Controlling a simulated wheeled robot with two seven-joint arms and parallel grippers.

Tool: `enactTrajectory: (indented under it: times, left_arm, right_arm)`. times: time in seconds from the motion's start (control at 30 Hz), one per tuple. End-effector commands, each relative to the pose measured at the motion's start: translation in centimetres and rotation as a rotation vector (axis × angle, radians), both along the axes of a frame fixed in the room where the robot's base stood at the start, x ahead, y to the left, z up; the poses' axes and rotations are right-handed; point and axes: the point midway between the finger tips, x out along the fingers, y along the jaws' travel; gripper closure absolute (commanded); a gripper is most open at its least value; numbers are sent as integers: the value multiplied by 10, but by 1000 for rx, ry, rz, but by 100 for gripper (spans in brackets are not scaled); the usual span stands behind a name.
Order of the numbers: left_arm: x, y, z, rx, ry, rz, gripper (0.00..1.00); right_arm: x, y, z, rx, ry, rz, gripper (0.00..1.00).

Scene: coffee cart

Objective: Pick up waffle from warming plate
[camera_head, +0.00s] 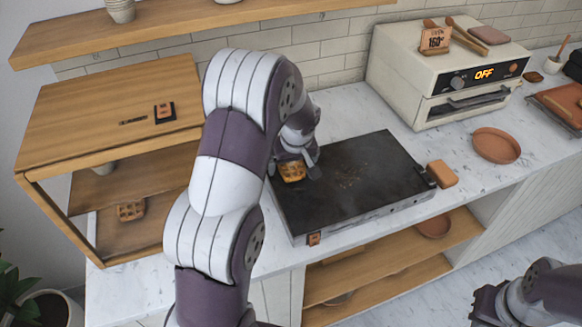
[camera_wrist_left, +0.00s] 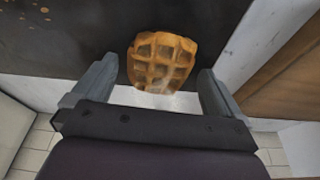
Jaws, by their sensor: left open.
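The waffle (camera_head: 292,171) is a golden-brown grid-patterned piece at the left part of the dark warming plate (camera_head: 360,185). My left gripper (camera_head: 300,170) is at the waffle, and its arm hides part of the plate's left side. In the left wrist view, the waffle (camera_wrist_left: 162,60) lies between the two grey fingers of the open left gripper (camera_wrist_left: 155,90), with a gap on each side. Whether it still rests on the plate (camera_wrist_left: 60,45) is hard to tell. Part of my right arm shows at the lower right, with a dark end piece (camera_head: 487,303) whose fingers I cannot make out.
A wooden shelf unit (camera_head: 85,105) stands left, with another waffle (camera_head: 131,211) inside. A small orange-brown block (camera_head: 442,173) sits at the plate's right end, near a round terracotta plate (camera_head: 497,146). A cream toaster oven (camera_head: 440,75) stands behind. Marble counter is clear between them.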

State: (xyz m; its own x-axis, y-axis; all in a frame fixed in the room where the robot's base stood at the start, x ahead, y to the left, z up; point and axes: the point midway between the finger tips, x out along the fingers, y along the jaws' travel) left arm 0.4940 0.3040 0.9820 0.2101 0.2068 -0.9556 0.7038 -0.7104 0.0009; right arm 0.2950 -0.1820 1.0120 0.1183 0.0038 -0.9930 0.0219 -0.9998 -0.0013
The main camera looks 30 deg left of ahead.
Motion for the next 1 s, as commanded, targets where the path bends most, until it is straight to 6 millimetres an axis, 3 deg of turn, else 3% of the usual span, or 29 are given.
enactTrajectory:
  times: [0.07,0.2,0.27,0.67,0.87,1.0]
  left_arm:
    - [0,0,-2,0,0,0,0]
    - [0,0,-1,0,0,0,46]
    - [0,0,-1,0,0,0,61]
    - [1,0,7,1,-2,1,61]
    - [1,0,41,1,-6,0,61]
    - [22,-23,59,1,-5,-4,61]
  right_arm:
    - [0,0,-2,0,0,0,100]
    - [0,0,-1,0,0,0,100]
    - [0,0,-1,0,0,0,100]
    - [0,0,1,0,0,0,100]
    - [0,0,-4,0,0,0,100]
    - [0,0,-8,0,0,0,100]
